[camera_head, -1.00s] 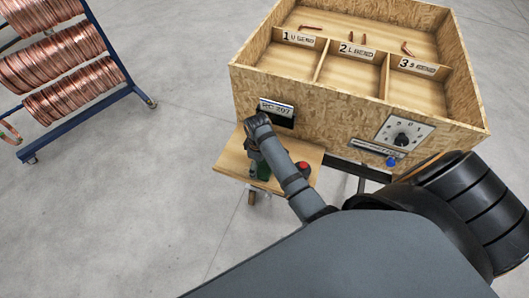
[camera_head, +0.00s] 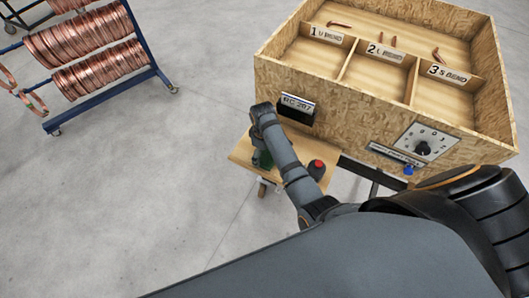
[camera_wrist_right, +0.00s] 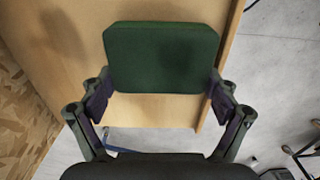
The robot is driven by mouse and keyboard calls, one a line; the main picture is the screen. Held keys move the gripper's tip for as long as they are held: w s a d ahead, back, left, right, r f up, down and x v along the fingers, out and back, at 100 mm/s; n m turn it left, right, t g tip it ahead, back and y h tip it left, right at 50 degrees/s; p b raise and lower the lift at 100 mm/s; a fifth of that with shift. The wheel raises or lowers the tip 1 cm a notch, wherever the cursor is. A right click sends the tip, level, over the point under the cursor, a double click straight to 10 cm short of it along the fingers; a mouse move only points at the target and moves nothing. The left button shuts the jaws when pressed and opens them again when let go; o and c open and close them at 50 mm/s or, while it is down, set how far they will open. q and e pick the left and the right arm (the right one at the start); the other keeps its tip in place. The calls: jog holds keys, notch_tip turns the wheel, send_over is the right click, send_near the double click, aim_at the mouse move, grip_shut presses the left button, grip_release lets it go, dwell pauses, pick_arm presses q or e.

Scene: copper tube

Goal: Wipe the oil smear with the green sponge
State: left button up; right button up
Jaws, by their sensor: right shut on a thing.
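The green sponge (camera_wrist_right: 160,57) is held between the two fingers of my right gripper (camera_wrist_right: 160,105) in the right wrist view. In the head view my right gripper (camera_head: 262,152) points down over the small wooden shelf (camera_head: 242,152), with a bit of the sponge's green showing below my wrist. The wood of the shelf (camera_wrist_right: 150,112) lies behind the sponge in the wrist view. A faint darker patch shows on the wood at the upper left there; I cannot tell whether it is the oil smear or a shadow. My left gripper is not in view.
A large chipboard bin (camera_head: 345,118) with labelled compartments and short copper pieces stands behind the shelf. A red knob (camera_head: 317,168) sits at the shelf's right side. A dial panel (camera_head: 425,142) is on the bin front. A rack of copper coils (camera_head: 85,55) stands left; floor between is clear.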

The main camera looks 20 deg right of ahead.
jog(key=shift+s+d, duration=2.25)
jog(key=shift+s, duration=0.3)
jog(key=shift+s+d+f, duration=0.15)
jog(key=shift+s+d, duration=0.7)
jog(key=shift+s, duration=0.25)
jog(key=shift+w+r, duration=0.1)
jog(key=shift+r, duration=2.95)
notch_tip(320, 180, up, 3)
jog(key=shift+w, duration=0.1)
